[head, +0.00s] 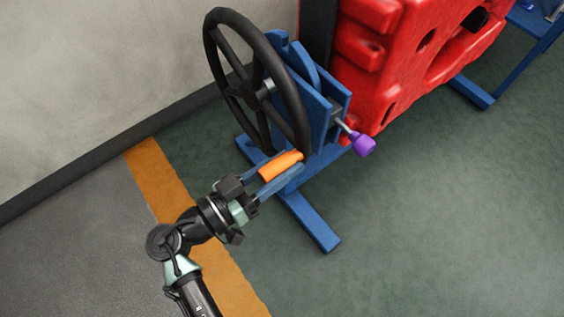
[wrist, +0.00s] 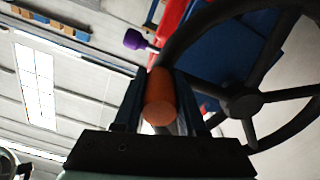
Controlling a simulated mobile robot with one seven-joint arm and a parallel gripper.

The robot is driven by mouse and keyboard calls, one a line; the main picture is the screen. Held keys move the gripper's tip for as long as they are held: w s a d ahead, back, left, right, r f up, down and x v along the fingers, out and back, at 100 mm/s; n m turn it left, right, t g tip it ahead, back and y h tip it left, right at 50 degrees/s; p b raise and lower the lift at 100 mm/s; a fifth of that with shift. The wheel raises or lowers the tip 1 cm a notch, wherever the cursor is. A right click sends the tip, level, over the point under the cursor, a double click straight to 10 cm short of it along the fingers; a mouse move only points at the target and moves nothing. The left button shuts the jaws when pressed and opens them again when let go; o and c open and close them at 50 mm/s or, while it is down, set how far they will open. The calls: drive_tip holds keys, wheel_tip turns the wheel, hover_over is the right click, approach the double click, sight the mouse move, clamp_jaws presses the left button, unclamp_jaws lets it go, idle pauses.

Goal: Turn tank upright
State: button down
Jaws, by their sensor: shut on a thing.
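The red tank (head: 395,70) is mounted on a blue stand (head: 312,215) at the upper right of the head view. It sits tilted, and its far part is cut off. A black handwheel (head: 213,45) is on the stand's near side and has an orange handle (head: 281,165) at its lower rim. My gripper (head: 277,170) is shut on the orange handle, its fingers on either side. The handle also shows between the fingers in the wrist view (wrist: 160,97). A purple knob (head: 362,145) on a metal pin sticks out of the stand beside the wheel; it shows in the wrist view (wrist: 135,39).
A pale wall (head: 100,80) with a dark base strip runs behind the wheel at left. An orange floor stripe (head: 165,185) lies under my arm. A blue frame leg (head: 472,92) stands at the right. The green floor at lower right is clear.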

drive_tip(key=shift+f, duration=0.15)
drive_tip(key=shift+s+f+b, duration=0.1)
drive_tip(key=shift+f+b, duration=0.15)
drive_tip(key=shift+b, duration=0.3)
drive_tip(key=shift+f, duration=0.15)
